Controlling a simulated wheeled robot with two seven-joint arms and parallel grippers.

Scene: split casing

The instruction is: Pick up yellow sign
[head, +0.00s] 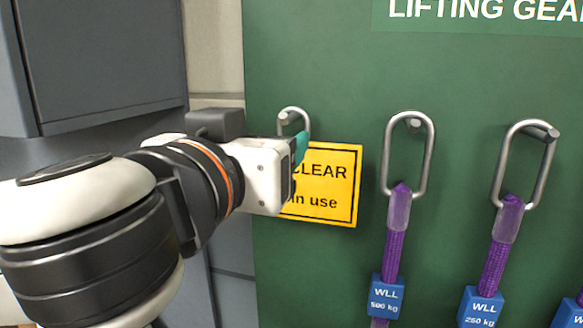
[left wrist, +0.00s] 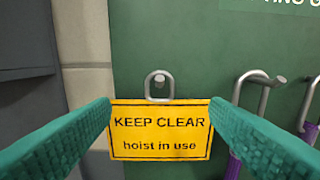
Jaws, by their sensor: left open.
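The yellow sign (head: 341,186) hangs by a metal ring from a peg on the green board. In the left wrist view the sign (left wrist: 160,145) reads "KEEP CLEAR hoist in use". Its ring (left wrist: 157,86) shows above its top edge. My left gripper (head: 300,148) is in front of the sign and hides its left part in the head view. In the left wrist view the left gripper (left wrist: 160,112) is open, with one teal finger at each side edge of the sign. I cannot tell whether the fingers touch it. My right gripper is not in view.
The green board (head: 330,60) carries the words "LIFTING GEAR". Purple slings (head: 394,245) with blue weight tags hang from metal links on pegs to the right of the sign. A grey cabinet (head: 100,60) stands at the left, beside a pale block wall (head: 215,50).

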